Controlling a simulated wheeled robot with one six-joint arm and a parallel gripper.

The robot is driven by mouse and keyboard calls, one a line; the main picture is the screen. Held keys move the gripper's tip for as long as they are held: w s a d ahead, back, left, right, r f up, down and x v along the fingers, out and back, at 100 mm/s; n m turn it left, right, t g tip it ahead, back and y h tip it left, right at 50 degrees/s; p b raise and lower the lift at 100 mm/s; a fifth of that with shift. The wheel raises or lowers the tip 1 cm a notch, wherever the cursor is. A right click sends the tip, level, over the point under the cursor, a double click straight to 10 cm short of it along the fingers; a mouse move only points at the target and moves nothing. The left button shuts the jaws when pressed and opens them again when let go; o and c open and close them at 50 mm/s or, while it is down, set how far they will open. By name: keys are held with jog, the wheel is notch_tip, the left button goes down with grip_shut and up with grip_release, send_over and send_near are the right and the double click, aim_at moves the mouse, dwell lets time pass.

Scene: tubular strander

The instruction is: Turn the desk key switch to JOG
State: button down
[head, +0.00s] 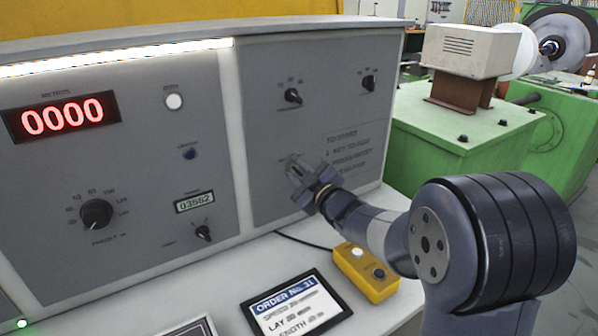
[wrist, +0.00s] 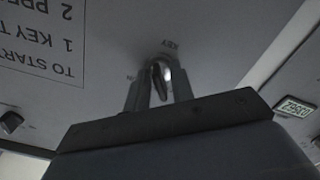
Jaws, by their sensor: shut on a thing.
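The desk key switch (wrist: 166,72) is on the grey desk panel, under an upside-down "KEY" label in the wrist view. Its key (wrist: 157,84) stands out from the panel between the fingers. My gripper (wrist: 158,94) is shut on the key, with one finger on each side of it. In the head view my gripper (head: 294,168) reaches the right panel from the lower right and covers the switch. Another small label by the left finger is mostly hidden. I cannot read which position the key points to.
A printed "TO START" notice (head: 347,150) is beside my gripper. Two black knobs (head: 293,96) (head: 369,83) sit above. A yellow button box (head: 365,272) and an order tablet (head: 295,305) lie on the desk below. A green machine (head: 450,150) stands behind at right.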

jog(key=m+p, duration=0.1)
jog(key=m, duration=0.2)
jog(key=shift+m+p, duration=0.85)
jog(key=shift+m, duration=1.15)
jog(key=c, duration=1.6)
grip_release()
jog(key=shift+o, duration=0.2)
jog(key=shift+s+d, duration=0.1)
jog(key=v, duration=1)
jog(key=shift+s+b, duration=0.25)
jog(key=shift+b, duration=0.15)
jog(key=shift+d, duration=0.15)
